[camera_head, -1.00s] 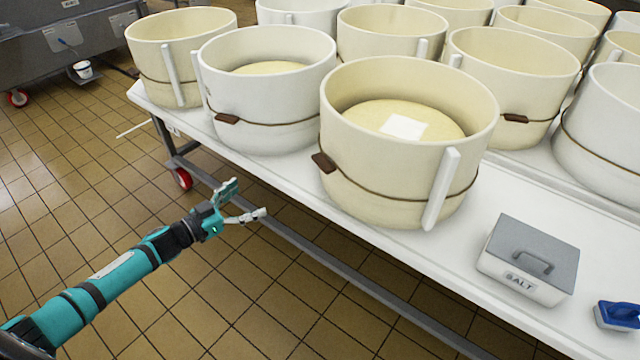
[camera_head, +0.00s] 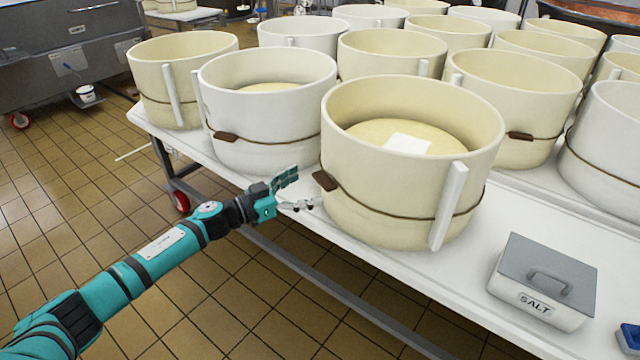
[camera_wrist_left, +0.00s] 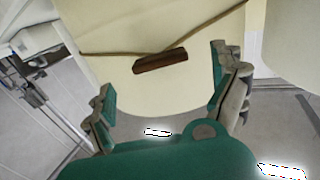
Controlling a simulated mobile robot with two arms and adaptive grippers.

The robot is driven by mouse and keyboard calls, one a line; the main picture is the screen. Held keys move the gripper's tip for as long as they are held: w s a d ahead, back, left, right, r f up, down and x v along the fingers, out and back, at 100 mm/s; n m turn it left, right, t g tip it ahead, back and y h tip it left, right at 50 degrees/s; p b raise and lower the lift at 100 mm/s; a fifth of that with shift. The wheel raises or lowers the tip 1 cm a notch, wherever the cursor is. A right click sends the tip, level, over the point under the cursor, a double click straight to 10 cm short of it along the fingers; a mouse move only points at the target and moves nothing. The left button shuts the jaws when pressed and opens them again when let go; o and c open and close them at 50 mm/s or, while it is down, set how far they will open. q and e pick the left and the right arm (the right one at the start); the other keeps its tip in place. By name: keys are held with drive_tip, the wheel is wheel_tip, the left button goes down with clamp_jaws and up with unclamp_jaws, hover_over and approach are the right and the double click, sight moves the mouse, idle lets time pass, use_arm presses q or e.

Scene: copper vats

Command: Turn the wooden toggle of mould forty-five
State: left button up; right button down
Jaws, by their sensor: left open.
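The nearest mould (camera_head: 390,205) is a cream tub with a brown cord around it, standing at the table's front edge. Its brown wooden toggle (camera_head: 325,181) sits on the cord at the mould's left side. The toggle also shows in the left wrist view (camera_wrist_left: 160,61), slightly tilted, ahead of and between the fingers. My left gripper (camera_head: 298,190) is open and empty, just left of the toggle and apart from it. In the left wrist view the left gripper (camera_wrist_left: 165,105) has its fingers spread wide. No number is readable on the mould. My right gripper is out of view.
A white mould (camera_head: 262,130) with its own toggle stands close behind on the left. Several more moulds fill the table (camera_head: 480,225). A salt box (camera_head: 541,282) stands to the right.

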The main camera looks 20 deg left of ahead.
sight(319, 182)
use_arm(q)
drive_tip(key=x, duration=0.5)
drive_tip(key=shift+b, duration=0.3)
drive_tip(key=c, duration=1.2)
